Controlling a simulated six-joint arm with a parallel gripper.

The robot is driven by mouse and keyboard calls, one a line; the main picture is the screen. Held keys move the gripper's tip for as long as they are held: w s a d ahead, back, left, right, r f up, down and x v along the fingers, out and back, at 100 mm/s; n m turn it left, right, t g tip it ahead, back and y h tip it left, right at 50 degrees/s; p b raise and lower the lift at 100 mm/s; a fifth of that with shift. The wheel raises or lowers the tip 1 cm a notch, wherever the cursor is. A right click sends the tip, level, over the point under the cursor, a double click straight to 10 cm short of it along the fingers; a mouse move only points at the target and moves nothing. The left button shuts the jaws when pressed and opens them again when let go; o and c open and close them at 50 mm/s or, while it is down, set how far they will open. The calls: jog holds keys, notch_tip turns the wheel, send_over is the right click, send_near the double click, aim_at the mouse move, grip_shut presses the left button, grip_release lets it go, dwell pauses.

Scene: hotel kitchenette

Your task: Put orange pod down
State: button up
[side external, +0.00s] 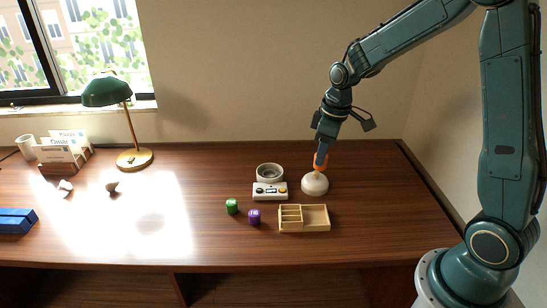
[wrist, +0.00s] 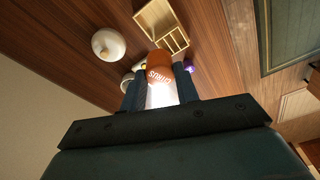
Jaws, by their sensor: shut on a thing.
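The orange pod (side external: 321,161) is held in my gripper (side external: 321,152), above the wooden desk. In the wrist view the orange pod (wrist: 159,62) shows lettering on its side and sits between the two fingers of my gripper (wrist: 160,75). My gripper is shut on it. In the side view the pod's lower end overlaps a white domed object (side external: 315,184); in the wrist view the dome (wrist: 108,43) lies apart, to the left of the pod. The exact height of the pod above the desk is hard to tell.
A wooden compartment tray (side external: 317,217) looks empty. A green pod (side external: 232,206) and a purple pod (side external: 255,216) stand left of it. A white button device (side external: 270,191) and a round ring-shaped piece (side external: 269,172) are behind. A lamp (side external: 134,158) stands far left.

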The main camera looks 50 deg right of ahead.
notch_tip(320, 180, down, 15)
jog(key=shift+r, duration=0.1)
dwell(0.3)
jog(key=shift+f, duration=1.9)
jog(key=shift+f, duration=0.1)
jog(key=o, duration=0.9)
jog(key=shift+o, duration=0.2)
notch_tip(320, 180, up, 12)
jog(key=s, duration=0.1)
jog(key=shift+s+d, duration=0.35)
